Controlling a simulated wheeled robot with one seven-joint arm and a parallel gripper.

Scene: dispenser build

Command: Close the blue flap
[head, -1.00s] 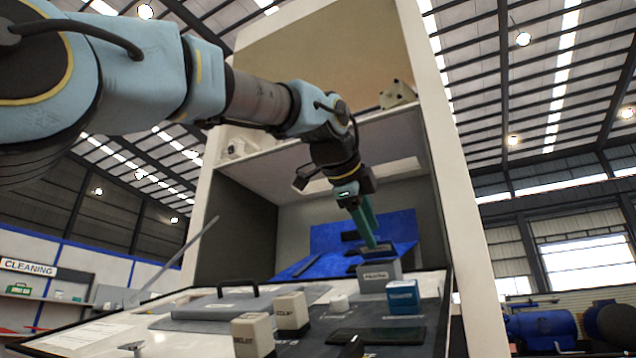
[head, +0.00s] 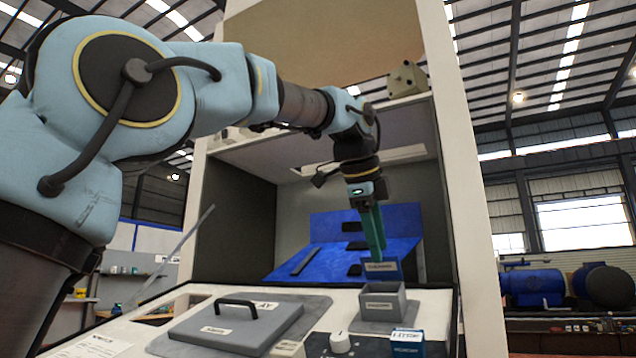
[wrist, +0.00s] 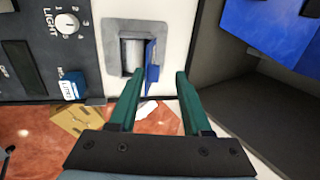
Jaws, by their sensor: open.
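The blue flap (head: 381,271) stands raised at the back edge of a small grey box (head: 384,305) on the machine's front ledge. In the wrist view the flap (wrist: 152,62) is seen nearly edge-on, along the right side of the box's opening (wrist: 132,50). My gripper (head: 377,248) points down with its green fingers just above and behind the flap in the head view. In the wrist view my gripper (wrist: 157,76) is open, with the flap showing between its fingertips. I cannot tell whether a finger touches the flap.
A grey lid with a black handle (head: 237,305) lies to the left on the ledge. A white knob (head: 340,342) and a small blue-and-white box (head: 408,342) are in front. A blue sloped panel (head: 340,258) with dark bars is behind, between the cabinet's side walls.

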